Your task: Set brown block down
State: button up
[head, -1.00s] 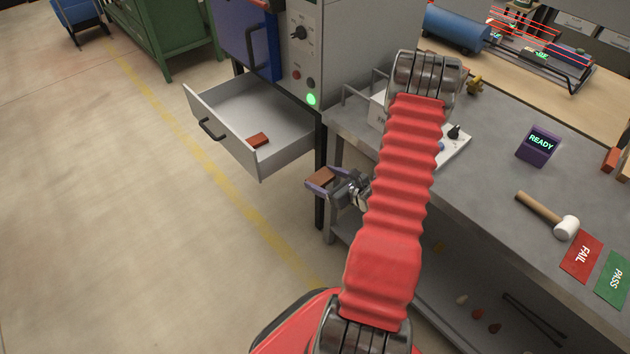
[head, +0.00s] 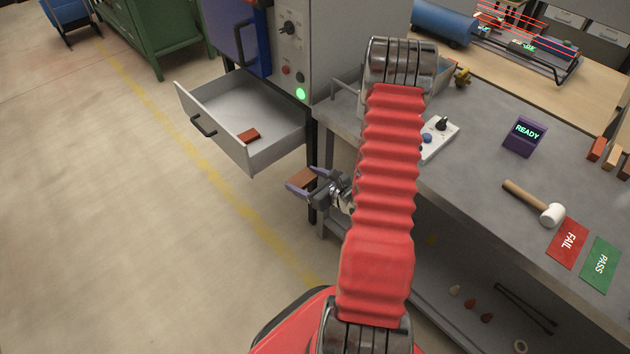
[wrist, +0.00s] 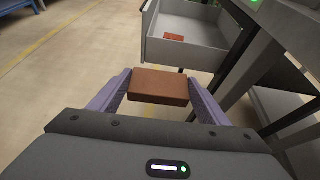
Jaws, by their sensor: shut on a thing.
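The brown block (wrist: 159,86) is clamped between the two purple fingers of my gripper (wrist: 157,92), as the wrist view shows. In the head view my gripper (head: 306,183) holds the block (head: 302,177) in the air, left of the workbench and in front of the open drawer. The block is level in the wrist view, with nothing seen touching it but the fingers. My red arm hides part of the gripper's wrist in the head view.
The open grey drawer (head: 262,157) has a smaller reddish-brown block (head: 248,135) inside. The metal workbench (head: 465,182) carries a mallet (head: 535,204), a FAIL card (head: 567,242), a PASS card (head: 600,265) and a READY display (head: 524,136). Open floor lies left.

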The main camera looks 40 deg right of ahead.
jog(key=w+a+r+n+y, duration=0.1)
jog(key=w+a+r+y, duration=0.1)
jog(key=a, duration=0.6)
jog(key=w+a+r+n+g+y, duration=0.1)
jog(key=a+r, duration=0.3)
jog(key=a, duration=0.5)
jog(key=w+a+r+n+y, duration=0.2)
jog(key=w+a+r+n, duration=0.1)
jog(key=a, duration=0.6)
jog(key=shift+w+a+r+g+y, duration=0.25)
jog(key=shift+r+g+y, duration=0.05)
jog(key=shift+r+y, duration=0.15)
jog(key=shift+s, duration=0.1)
